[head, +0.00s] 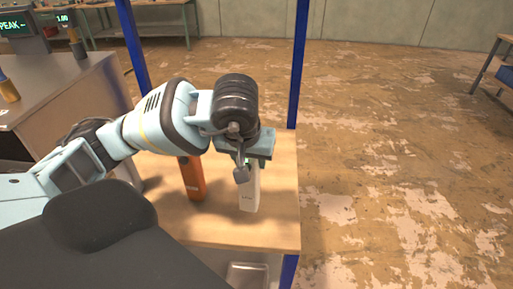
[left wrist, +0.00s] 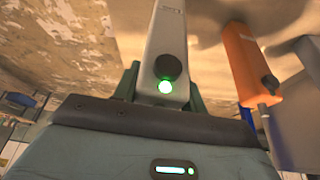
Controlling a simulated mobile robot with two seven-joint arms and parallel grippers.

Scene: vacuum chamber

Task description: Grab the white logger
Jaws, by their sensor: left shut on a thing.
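The white logger (head: 250,191) is a slim upright box at the right part of a wooden shelf top. My left gripper (head: 250,165) comes down on it from above and is shut on its upper part. In the left wrist view the logger (left wrist: 168,42) shows a dark round knob and a lit green light, with the green-grey fingers of the left gripper (left wrist: 163,85) on both sides of it. Its lower end looks to be at the shelf top; I cannot tell whether it touches. My right gripper is not in view.
An orange device (head: 192,178) stands close to the left of the logger; it also shows in the left wrist view (left wrist: 248,65). The wooden shelf top (head: 282,217) has blue posts (head: 298,65). A metal cabinet (head: 75,95) stands at left.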

